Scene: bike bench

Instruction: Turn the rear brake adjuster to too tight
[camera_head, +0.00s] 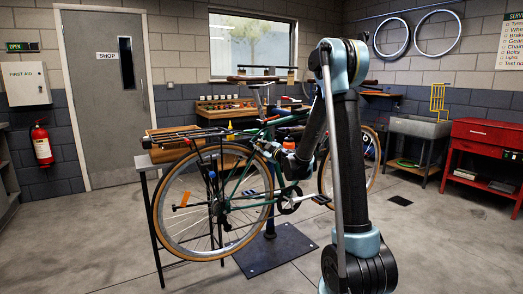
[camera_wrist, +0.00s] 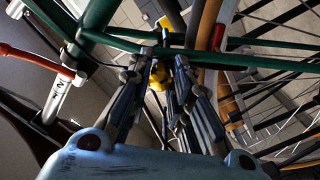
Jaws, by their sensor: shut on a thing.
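The green bike (camera_head: 240,178) is held up on a stand, with its rear wheel at the left. My gripper (camera_head: 264,147) reaches in from the right, at the frame near the rear wheel. In the wrist view my gripper (camera_wrist: 164,68) has its fingers drawn together around a small yellow part (camera_wrist: 159,76), just below a green frame tube (camera_wrist: 130,43). This yellow part appears to be the rear brake adjuster. The fingers cover much of it, so its turned position cannot be told. In the head view it is too small and hidden to make out.
A red-handled tool or lever (camera_wrist: 38,62) lies left of the fingers in the wrist view. Spokes and the tan tyre are close on the right. The stand's base plate (camera_head: 275,250) is on the floor. A red tool cabinet (camera_head: 485,140) stands far right.

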